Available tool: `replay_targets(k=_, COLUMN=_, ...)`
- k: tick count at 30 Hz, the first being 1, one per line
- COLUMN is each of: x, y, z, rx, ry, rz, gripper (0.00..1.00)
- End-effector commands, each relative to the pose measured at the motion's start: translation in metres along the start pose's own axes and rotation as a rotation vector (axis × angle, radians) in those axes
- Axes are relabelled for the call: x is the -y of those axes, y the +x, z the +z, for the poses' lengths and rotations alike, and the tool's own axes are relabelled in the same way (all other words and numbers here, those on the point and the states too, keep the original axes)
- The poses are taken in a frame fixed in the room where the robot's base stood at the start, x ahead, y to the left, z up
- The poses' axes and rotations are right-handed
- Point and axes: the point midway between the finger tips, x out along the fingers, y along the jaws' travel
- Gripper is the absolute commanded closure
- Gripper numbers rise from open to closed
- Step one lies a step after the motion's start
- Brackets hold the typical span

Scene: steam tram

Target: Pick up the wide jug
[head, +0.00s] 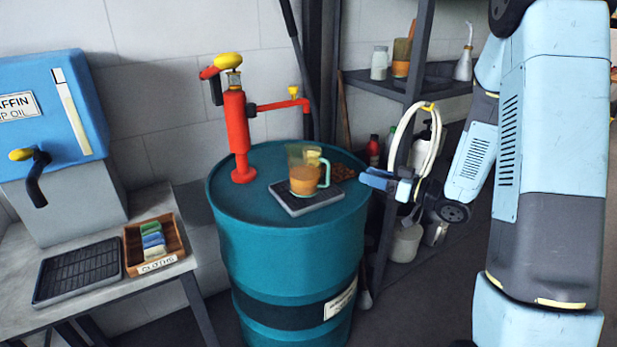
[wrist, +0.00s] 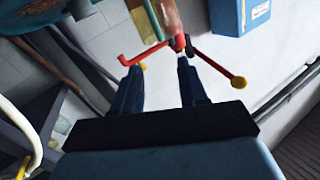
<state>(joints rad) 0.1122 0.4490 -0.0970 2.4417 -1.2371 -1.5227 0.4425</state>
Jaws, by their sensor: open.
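A clear, wide jug (head: 304,172) with amber liquid and a pale handle on its right stands upright on a dark tray (head: 290,205) on the teal drum. My gripper (head: 366,179) is at the drum's right edge, to the right of the jug and apart from it. In the wrist view my gripper (wrist: 158,75) shows two dark fingers spread apart with nothing held between them.
A red pump (head: 238,135) with a side spout stands on the drum (head: 285,260) behind and left of the jug. A shelf rack (head: 400,130) with bottles is behind my arm. A bench (head: 150,205) with a cloth box (head: 155,245) is at left.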

Motion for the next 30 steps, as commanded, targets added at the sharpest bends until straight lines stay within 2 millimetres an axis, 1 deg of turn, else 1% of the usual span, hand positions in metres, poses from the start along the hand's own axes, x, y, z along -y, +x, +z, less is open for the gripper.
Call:
replay_targets(k=4, x=0.002, y=0.015, z=0.001, rx=-0.005, ry=0.004, rz=-0.012, gripper=0.58)
replay_targets(k=12, x=0.002, y=0.061, z=0.0, rx=-0.005, ry=0.003, rz=-0.011, gripper=0.58)
replay_targets(k=15, x=0.001, y=0.074, z=0.0, rx=-0.004, ry=0.003, rz=-0.009, gripper=0.58)
replay_targets(k=18, x=0.001, y=0.082, z=0.0, rx=-0.005, ry=0.003, rz=-0.008, gripper=0.58)
replay_targets(k=23, x=0.001, y=0.088, z=-0.001, rx=-0.005, ry=0.003, rz=-0.008, gripper=0.58)
replay_targets(k=26, x=0.001, y=0.098, z=-0.001, rx=-0.005, ry=0.003, rz=-0.008, gripper=0.58)
replay_targets(k=30, x=0.0, y=0.116, z=-0.001, rx=-0.004, ry=0.002, rz=-0.008, gripper=0.58)
